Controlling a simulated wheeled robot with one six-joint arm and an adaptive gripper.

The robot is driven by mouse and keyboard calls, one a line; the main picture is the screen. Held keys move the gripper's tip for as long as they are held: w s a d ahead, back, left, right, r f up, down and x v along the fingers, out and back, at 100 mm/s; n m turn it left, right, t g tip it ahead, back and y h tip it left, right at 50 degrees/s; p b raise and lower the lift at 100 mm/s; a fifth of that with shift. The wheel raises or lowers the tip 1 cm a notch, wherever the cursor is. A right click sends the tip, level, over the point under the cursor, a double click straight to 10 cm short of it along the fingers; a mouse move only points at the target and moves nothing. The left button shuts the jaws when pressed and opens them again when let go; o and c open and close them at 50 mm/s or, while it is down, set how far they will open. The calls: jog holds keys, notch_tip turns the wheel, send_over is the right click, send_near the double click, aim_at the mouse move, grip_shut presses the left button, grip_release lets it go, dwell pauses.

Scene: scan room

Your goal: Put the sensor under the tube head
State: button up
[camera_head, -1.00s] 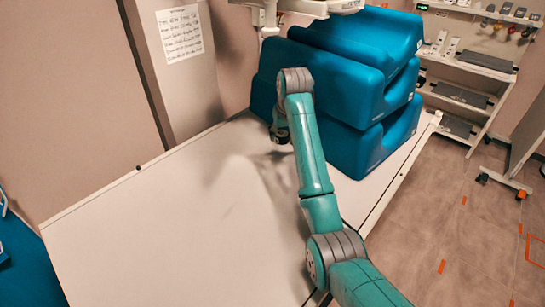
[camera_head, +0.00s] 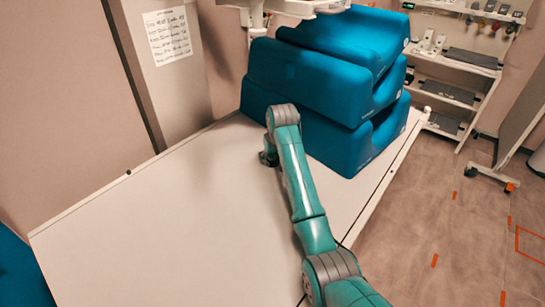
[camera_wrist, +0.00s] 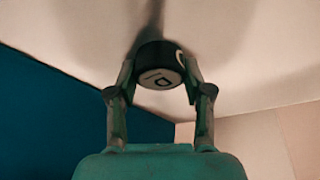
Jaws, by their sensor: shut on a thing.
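The sensor (camera_wrist: 158,66) is a small round black puck with a pale face and a letter-like mark, seen in the wrist view. My gripper (camera_wrist: 158,80) is shut on it, with one finger on each side. The white table top (camera_wrist: 240,40) is behind the sensor; I cannot tell if they touch. In the head view my gripper (camera_head: 268,158) is small and dark, low over the far part of the table, by the blue cushions. The sensor cannot be made out there. A white device (camera_head: 300,8), perhaps the tube head, is cut off at the top edge.
Large blue foam cushions (camera_head: 315,85) are stacked on the table's far end, close to my gripper. The table (camera_head: 150,230) is bare at left and in front. A wall column with a paper sign (camera_head: 167,36) stands behind. Shelves (camera_head: 455,65) are at the right.

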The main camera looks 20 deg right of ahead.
jog(key=o, duration=1.2)
jog(key=shift+f, duration=0.1)
jog(key=v, duration=1.2)
